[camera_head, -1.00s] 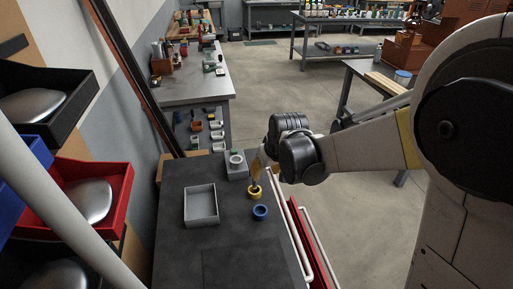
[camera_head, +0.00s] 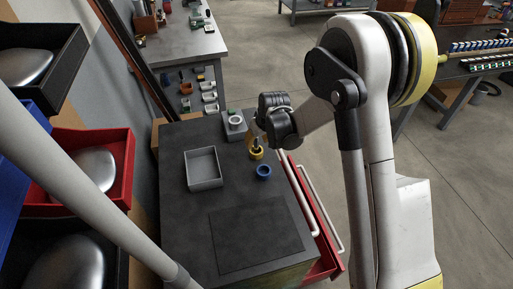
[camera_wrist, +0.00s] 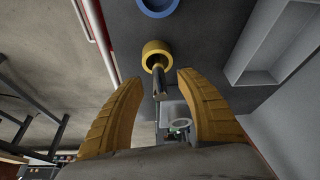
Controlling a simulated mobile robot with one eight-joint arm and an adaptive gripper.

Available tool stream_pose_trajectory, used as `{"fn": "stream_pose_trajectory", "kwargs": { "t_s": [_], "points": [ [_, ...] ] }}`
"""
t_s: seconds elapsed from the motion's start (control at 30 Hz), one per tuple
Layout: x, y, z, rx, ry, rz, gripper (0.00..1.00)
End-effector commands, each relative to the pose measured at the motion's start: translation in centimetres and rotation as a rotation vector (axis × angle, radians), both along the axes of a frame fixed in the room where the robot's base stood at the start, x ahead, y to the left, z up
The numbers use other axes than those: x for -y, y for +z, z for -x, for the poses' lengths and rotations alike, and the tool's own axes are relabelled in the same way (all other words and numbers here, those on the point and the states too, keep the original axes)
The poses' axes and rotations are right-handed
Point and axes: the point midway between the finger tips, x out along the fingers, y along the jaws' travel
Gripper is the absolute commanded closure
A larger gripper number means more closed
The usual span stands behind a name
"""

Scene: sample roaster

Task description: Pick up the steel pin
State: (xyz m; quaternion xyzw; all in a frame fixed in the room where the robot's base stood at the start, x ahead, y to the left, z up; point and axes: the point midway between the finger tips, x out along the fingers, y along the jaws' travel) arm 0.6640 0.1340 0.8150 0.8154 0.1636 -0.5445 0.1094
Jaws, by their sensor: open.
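The steel pin (camera_head: 256,144) is a dark, slim rod standing in a yellow ring-shaped holder (camera_head: 256,154) on the dark bench top. In the wrist view the pin (camera_wrist: 159,82) rises from the yellow holder (camera_wrist: 156,54) and points toward me. My gripper (camera_head: 254,134) is just above and beside the pin in the head view. In the wrist view its two yellow fingers (camera_wrist: 158,80) are spread wide, with the pin's near end in the gap between them. I cannot see either finger touching it.
A blue ring holder (camera_head: 264,172) stands close in front of the yellow one. A grey open tray (camera_head: 204,184) lies to the left. A grey block with a round fitting (camera_head: 235,124) is behind. Red drawers with pale handles (camera_head: 322,225) edge the bench's right side.

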Motion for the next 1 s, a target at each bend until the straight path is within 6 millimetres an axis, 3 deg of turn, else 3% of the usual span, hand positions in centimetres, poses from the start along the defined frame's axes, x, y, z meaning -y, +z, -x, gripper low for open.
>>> {"fn": "stream_pose_trajectory", "kwargs": {
  "t_s": [0.03, 0.2, 0.43, 0.57, 0.6, 1.0],
  "points": [
    [0.0, -1.3, -0.3, 0.000, 0.000, 0.000, 0.57],
    [-0.3, -3.4, -1.2, 0.000, 0.000, 0.000, 0.57],
    [-0.3, -3.3, -1.2, 0.000, 0.000, 0.000, 0.57],
    [-0.3, -3.3, -1.2, 0.000, 0.000, 0.000, 0.95],
    [-0.3, -3.3, -1.2, 0.000, 0.000, 0.000, 1.00],
    [-0.3, -3.3, -1.2, 0.001, 0.000, 0.000, 1.00]
  ]
}}
